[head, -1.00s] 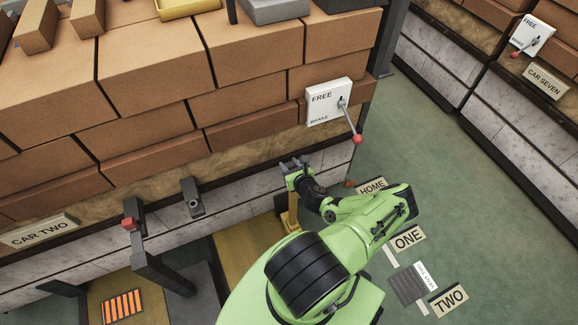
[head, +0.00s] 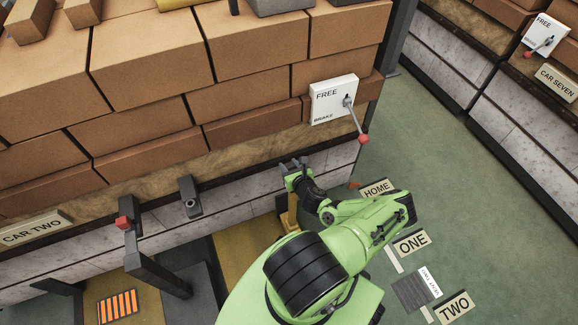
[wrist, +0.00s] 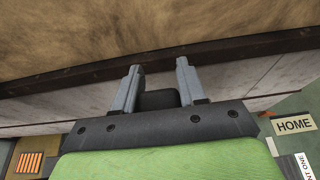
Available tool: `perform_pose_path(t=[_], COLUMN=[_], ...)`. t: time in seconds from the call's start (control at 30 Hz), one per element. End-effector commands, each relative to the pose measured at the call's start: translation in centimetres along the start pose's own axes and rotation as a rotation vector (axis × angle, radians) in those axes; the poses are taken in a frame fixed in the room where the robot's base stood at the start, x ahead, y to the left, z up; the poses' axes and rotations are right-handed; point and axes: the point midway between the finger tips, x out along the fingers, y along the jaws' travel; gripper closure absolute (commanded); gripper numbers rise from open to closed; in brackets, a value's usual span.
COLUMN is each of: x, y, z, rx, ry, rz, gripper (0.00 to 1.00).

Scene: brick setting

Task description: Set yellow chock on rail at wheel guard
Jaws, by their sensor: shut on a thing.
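My gripper (head: 293,168) is beside the pale lower side of the brick-loaded car, left of and below its brake lever. Its two grey fingers also show in the wrist view (wrist: 158,82), shut on a dark block-like part (wrist: 158,100) between them. I take this part for the grip of the yellow chock, but its body is hidden in the wrist view. In the head view a narrow yellow piece (head: 292,212) shows just below my gripper, partly behind my arm; I cannot tell whether it is joined to what I hold. Rail and wheel guard cannot be made out clearly.
The car's brake plate (head: 333,99) has a red-tipped lever (head: 356,122). A dark post frame (head: 150,262) with a red knob stands at lower left. An orange-striped panel (head: 118,306) lies below it. Floor signs HOME (head: 377,188), ONE (head: 412,242) and TWO (head: 454,307) lie on open green floor.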

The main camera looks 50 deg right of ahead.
Motion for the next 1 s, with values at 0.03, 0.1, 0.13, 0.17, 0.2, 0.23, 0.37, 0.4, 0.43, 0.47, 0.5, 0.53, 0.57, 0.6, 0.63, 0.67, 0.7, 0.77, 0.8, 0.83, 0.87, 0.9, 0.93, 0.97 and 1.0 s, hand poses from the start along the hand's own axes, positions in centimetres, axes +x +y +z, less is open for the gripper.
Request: perform_pose_path(t=[0.03, 0.1, 0.13, 0.17, 0.2, 0.23, 0.37, 0.4, 0.43, 0.47, 0.5, 0.53, 0.57, 0.6, 0.63, 0.67, 0.7, 0.77, 0.8, 0.83, 0.87, 0.9, 0.93, 0.97, 1.0], x=[0.0, 0.0, 0.1, 0.1, 0.1, 0.2, 0.2, 0.2, 0.2, 0.2, 0.2, 0.2, 0.2, 0.2, 0.2, 0.2, 0.2, 0.2, 0.1, 0.1, 0.0, -0.2, -0.2, -0.3, -0.4], y=[-0.1, -0.1, -0.1, 0.0, 0.0, -0.1, 0.0, 0.0, 0.0, 0.0, 0.0, 0.0, 0.0, 0.0, 0.0, 0.0, 0.0, 0.0, 0.0, 0.0, 0.0, 0.0, 0.0, 0.1, 0.1], z=[0.5, 0.4, 0.3, 0.2, 0.1, 0.1, -0.4, -0.4, -0.4, -0.4, -0.4, -0.4, -0.4, -0.4, -0.4, -0.4, -0.4, -0.4, -0.2, -0.1, 0.1, 0.4, 0.4, 0.6, 0.9], rx=[0.003, 0.003, 0.002, 0.002, 0.002, 0.002, -0.001, -0.001, -0.001, -0.001, -0.001, -0.001, -0.001, -0.001, -0.001, -0.001, -0.001, -0.001, -0.001, 0.0, 0.0, 0.0, -0.002, -0.003, -0.005], ry=[-0.01, -0.009, -0.009, -0.009, -0.009, -0.009, 0.0, 0.0, 0.0, 0.0, 0.0, 0.0, 0.0, 0.0, 0.0, 0.0, 0.0, 0.0, 0.0, 0.0, 0.0, 0.001, 0.001, 0.001, 0.001], rz=[0.0, 0.0, 0.0, 0.0, 0.0, 0.0, 0.001, 0.001, 0.001, 0.001, 0.001, 0.001, 0.001, 0.001, 0.001, 0.001, 0.001, 0.001, 0.001, 0.001, 0.0, 0.001, 0.002, 0.004, 0.007], gripper=[1.0, 1.0, 1.0, 1.0, 1.0, 1.0, 0.53, 0.47, 0.43, 0.38, 0.34, 0.34, 0.34, 0.34, 0.34, 0.34, 0.34, 0.34, 0.34, 0.34, 0.34, 0.34, 0.34, 0.34, 0.34])
